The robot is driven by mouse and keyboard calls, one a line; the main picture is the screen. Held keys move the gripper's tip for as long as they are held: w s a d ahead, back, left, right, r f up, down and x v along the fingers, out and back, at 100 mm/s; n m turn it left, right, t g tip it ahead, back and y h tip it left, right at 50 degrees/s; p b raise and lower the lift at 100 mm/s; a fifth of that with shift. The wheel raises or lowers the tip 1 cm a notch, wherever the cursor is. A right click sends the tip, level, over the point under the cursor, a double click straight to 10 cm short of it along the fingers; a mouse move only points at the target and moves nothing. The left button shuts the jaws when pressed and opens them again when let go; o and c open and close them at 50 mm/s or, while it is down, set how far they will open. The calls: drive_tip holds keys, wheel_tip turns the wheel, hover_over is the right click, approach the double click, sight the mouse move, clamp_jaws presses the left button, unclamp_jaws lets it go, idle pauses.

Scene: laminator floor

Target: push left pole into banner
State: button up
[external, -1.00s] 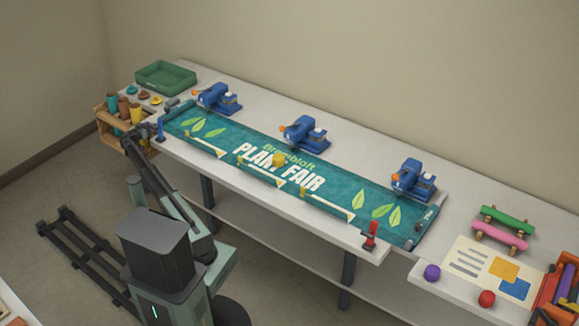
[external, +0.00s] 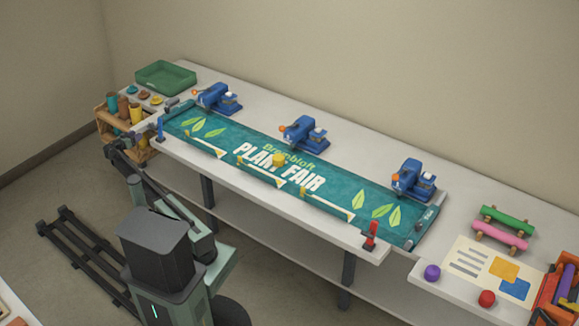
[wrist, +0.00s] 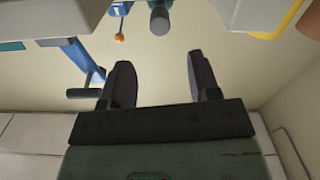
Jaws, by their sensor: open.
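The teal banner (external: 228,128) lies flat along the worktable, with "Plant Fair" lettering and leaf prints. A dark pole end (external: 172,102) shows at its left end, by the table's left edge. A grey round end, seemingly this pole's, shows at the top of the wrist view (wrist: 160,18). My gripper (external: 115,143) is left of the table's front left corner, apart from the banner. In the wrist view my gripper (wrist: 158,62) has its two dark fingers spread with nothing between them. How deep the pole sits in the banner cannot be told.
A blue post (external: 161,132) stands by the near left corner; a red clamp (external: 370,236) is at the front right. Several blue machines, including one at the left (external: 217,97), line the banner's far side. A wooden rack (external: 108,122) and green tray (external: 165,77) are at the left.

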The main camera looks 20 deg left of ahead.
drive_tip(key=s+r+p, duration=0.1)
drive_tip(key=s+a+r+p, duration=0.1)
drive_tip(key=shift+s+a+n+y, duration=0.1)
drive_tip(key=shift+s+n+y, duration=0.2)
drive_tip(key=shift+s, duration=0.05)
drive_tip(key=c, duration=0.5)
drive_tip(key=s+n, duration=0.1)
drive_tip(key=n, duration=0.1)
drive_tip(key=shift+s+a+n, duration=0.1)
drive_tip(key=shift+n, duration=0.3)
drive_tip(key=shift+c, duration=1.2)
drive_tip(key=n, duration=0.3)
drive_tip(key=shift+s+a+r+p, duration=0.1)
drive_tip(key=shift+s+p, duration=0.25)
drive_tip(key=shift+p, duration=0.05)
drive_tip(key=shift+c, duration=1.1)
drive_tip(key=n, duration=0.2)
drive_tip(key=s+n, duration=0.1)
drive_tip(key=n, duration=0.1)
drive_tip(key=shift+n, duration=0.3)
clamp_jaws()
drive_tip(key=w+d+f+n, duration=0.1)
drive_tip(key=w+n, duration=0.5)
drive_tip(key=n, duration=0.5)
drive_tip(key=w+d+n+g, duration=0.1)
drive_tip(key=w+n, duration=0.5)
drive_tip(key=n, duration=0.6)
drive_tip(key=shift+w+d+f+b, duration=0.2)
drive_tip(key=shift+d+f+b, duration=0.2)
drive_tip(key=shift+d, duration=0.25)
